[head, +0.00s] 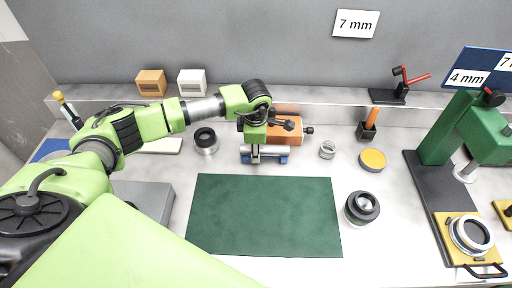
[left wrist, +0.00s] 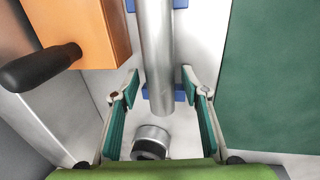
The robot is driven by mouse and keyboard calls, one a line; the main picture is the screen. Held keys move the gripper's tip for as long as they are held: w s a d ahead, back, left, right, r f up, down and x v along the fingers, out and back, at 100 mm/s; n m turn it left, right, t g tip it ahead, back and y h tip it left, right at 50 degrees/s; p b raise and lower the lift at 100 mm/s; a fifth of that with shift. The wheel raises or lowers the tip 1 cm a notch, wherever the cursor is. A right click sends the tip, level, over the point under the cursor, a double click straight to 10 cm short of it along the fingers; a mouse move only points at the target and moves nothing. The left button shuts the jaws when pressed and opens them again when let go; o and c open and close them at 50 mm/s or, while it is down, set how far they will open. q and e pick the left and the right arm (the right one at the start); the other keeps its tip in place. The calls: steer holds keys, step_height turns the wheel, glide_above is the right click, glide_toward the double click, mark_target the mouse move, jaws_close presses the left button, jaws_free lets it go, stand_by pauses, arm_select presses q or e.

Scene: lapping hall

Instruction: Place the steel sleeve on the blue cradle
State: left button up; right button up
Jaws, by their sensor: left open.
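The steel sleeve (head: 278,151) is a plain grey cylinder lying level across the blue cradle (head: 283,160). In the left wrist view the sleeve (left wrist: 155,45) runs lengthwise, with blue cradle parts (left wrist: 180,4) showing near its far end and beside its near end. It appears to rest on them. My left gripper (head: 255,158) is above the sleeve. In the left wrist view my left gripper (left wrist: 159,75) is open, with one finger on each side of the sleeve and a visible gap to both. My right gripper is not in view.
An orange block (head: 285,124) with a dark knob stands right behind the cradle. A black-and-steel ring (head: 205,140) is left of it, a small steel ring (head: 327,149) right. The green mat (head: 265,215) in front is bare. A green press (head: 440,140) stands far right.

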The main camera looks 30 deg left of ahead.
arm_select(q)
steer(key=shift+r, duration=0.25)
step_height(320, 180, up, 12)
steer(key=s+b, duration=0.2)
steer(key=shift+d+f+b, duration=0.25)
steer(key=shift+d+b, duration=0.1)
steer(key=shift+d, duration=0.1)
